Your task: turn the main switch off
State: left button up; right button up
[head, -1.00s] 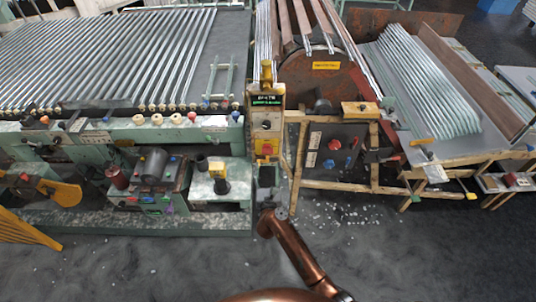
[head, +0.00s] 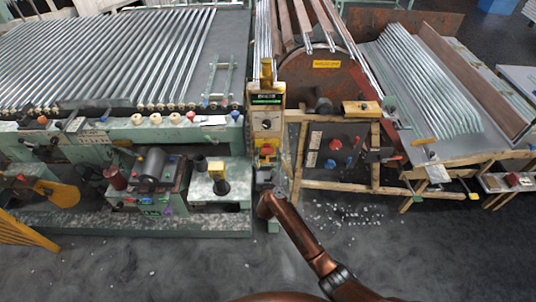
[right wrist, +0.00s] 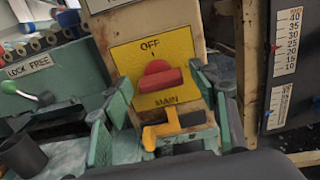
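The main switch is a red rotary knob (right wrist: 160,77) on a yellow plate (right wrist: 182,50) marked OFF at the top and MAIN at the bottom. Its handle lies nearly level, not pointing up at OFF. In the head view the yellow plate (head: 266,149) sits low on the front of the beige control post. My right gripper (right wrist: 165,98) is open, its two greenish fingers spread to the left and right of the knob's lower side, with nothing visible between them touching the knob. In the head view my right gripper (head: 266,176) is just below the plate. My left gripper is not in view.
An orange-yellow lever-like part (right wrist: 175,127) lies below the plate. A green machine bench (head: 120,130) stands to the left. A wooden frame with a dark panel (head: 335,150) stands to the right. The floor in front is open, with white fragments scattered on it.

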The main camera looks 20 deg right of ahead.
jog(key=c, duration=1)
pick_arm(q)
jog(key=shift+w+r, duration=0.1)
pick_arm(e)
jog(key=n+p, duration=0.2)
jog(key=p, duration=0.1)
jog(key=shift+a+r+n, duration=0.15)
jog(key=shift+r+n, duration=0.1)
jog(key=shift+n, duration=0.15)
jog(key=n+p, duration=0.3)
jog(key=n, duration=0.1)
jog(key=shift+f+n, duration=0.1)
jog(key=shift+n, duration=0.2)
jog(key=n+p, duration=0.1)
jog(key=n, duration=0.1)
jog(key=n+p, duration=0.2)
jog(key=n, duration=0.1)
jog(key=shift+a+f, duration=0.1)
jog(key=shift+a, duration=0.1)
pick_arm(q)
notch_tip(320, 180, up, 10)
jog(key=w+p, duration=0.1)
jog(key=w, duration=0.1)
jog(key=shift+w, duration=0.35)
pick_arm(e)
jog(key=n, duration=0.5)
jog(key=shift+f, duration=0.1)
jog(key=shift+n, duration=0.4)
